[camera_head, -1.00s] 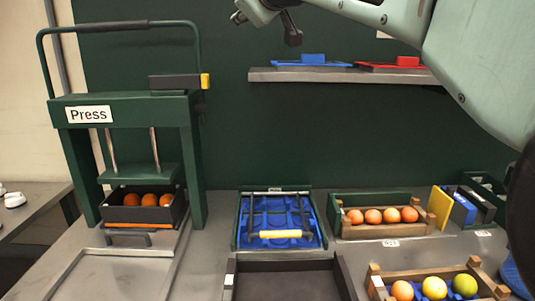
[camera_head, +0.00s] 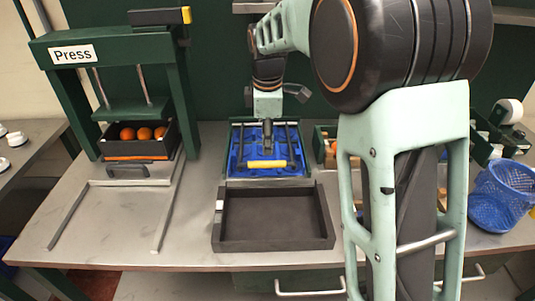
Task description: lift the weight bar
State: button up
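A bar with a yellow grip (camera_head: 266,164) lies across the front of a green-framed bin with a blue tray (camera_head: 238,165). Dark side arms run back from the grip. I take this to be the weight bar. My gripper (camera_head: 267,146) points down over the blue tray, just behind the yellow grip in the picture. Its fingers look like one narrow dark shape, so their opening does not show. I cannot tell whether they touch the bar.
The green press (camera_head: 118,48) stands at the left with a black box of oranges (camera_head: 168,147) in it. An empty dark tray (camera_head: 222,235) lies in front of the bin. My arm hides much of the right side. A blue basket (camera_head: 500,195) stands at far right.

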aim_at(267, 162)
jog(key=f, duration=0.3)
jog(key=w+f, duration=0.1)
jog(key=f, duration=0.2)
jog(key=w+f, duration=0.1)
jog(key=f, duration=0.2)
jog(key=shift+c, duration=0.3)
grip_shut()
